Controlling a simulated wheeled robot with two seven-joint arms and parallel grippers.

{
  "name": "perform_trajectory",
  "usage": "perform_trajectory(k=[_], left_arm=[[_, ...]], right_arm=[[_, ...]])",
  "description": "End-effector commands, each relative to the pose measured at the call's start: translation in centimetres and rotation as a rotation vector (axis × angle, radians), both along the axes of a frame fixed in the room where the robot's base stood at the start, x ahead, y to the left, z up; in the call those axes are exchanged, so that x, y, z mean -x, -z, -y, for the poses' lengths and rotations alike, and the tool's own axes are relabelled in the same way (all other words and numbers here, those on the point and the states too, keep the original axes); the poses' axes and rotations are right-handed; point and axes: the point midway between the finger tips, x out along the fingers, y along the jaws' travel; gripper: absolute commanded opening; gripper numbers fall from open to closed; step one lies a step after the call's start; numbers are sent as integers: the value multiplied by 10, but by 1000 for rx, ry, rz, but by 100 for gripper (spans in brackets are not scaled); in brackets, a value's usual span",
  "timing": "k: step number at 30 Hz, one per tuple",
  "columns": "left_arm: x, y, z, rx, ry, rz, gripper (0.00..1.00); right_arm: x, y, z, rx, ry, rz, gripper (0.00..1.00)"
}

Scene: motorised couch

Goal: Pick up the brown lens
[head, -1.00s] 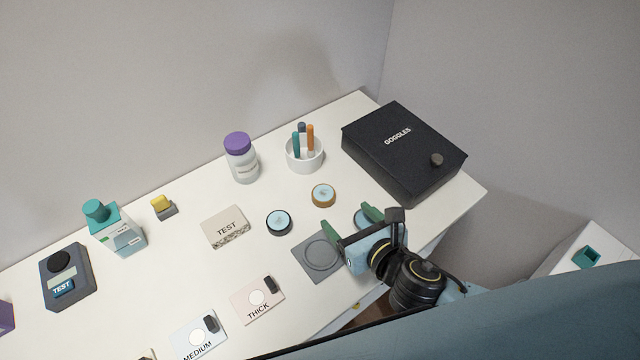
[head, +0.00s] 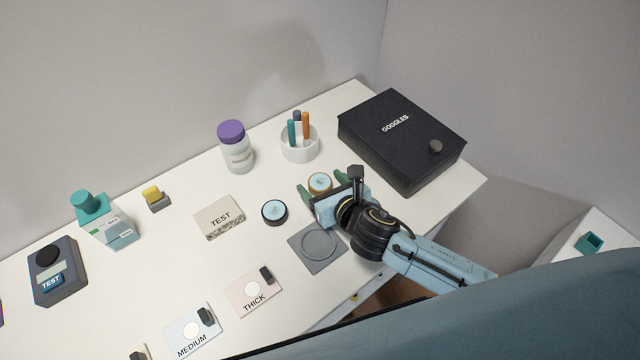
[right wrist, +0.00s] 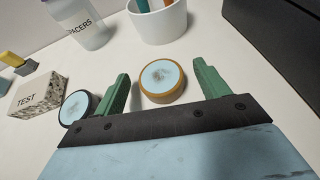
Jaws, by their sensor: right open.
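The brown lens (head: 320,181), a round disc with a light blue face and brown rim, lies flat on the white table. It also shows in the right wrist view (right wrist: 163,82). My right gripper (head: 322,184) is open, with its two green fingers on either side of the brown lens. In the right wrist view there is a gap between the lens and each finger. The near edge of the lens is close to the gripper's dark palm bar. My left gripper is not in view.
A black-rimmed lens (head: 275,212) lies left of my gripper. A grey pad with a ring (head: 317,248) is in front. A white pen cup (head: 300,146) and a spacers bottle (head: 236,148) stand behind. The black goggles box (head: 402,140) is to the right.

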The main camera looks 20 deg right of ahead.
Motion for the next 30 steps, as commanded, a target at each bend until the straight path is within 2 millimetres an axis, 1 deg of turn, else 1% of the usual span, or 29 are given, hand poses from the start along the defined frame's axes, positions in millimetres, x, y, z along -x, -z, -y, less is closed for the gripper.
perform_trajectory(k=[3, 14, 15, 20, 23, 26, 30], left_arm=[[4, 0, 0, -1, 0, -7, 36], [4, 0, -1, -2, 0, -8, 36], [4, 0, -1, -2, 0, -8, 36], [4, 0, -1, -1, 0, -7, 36], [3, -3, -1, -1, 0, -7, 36], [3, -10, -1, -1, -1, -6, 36], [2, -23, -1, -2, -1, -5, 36]], right_arm=[[0, 0, 0, 0, 0, 0, 73], [1, 0, 0, 1, 1, -1, 26], [0, 0, 0, 0, 0, 0, 24], [0, -1, 0, 1, 0, 0, 24], [0, -7, 1, 1, 0, 1, 24], [0, -23, 1, 1, -1, 4, 24], [0, -53, 1, 1, -2, 5, 24]])
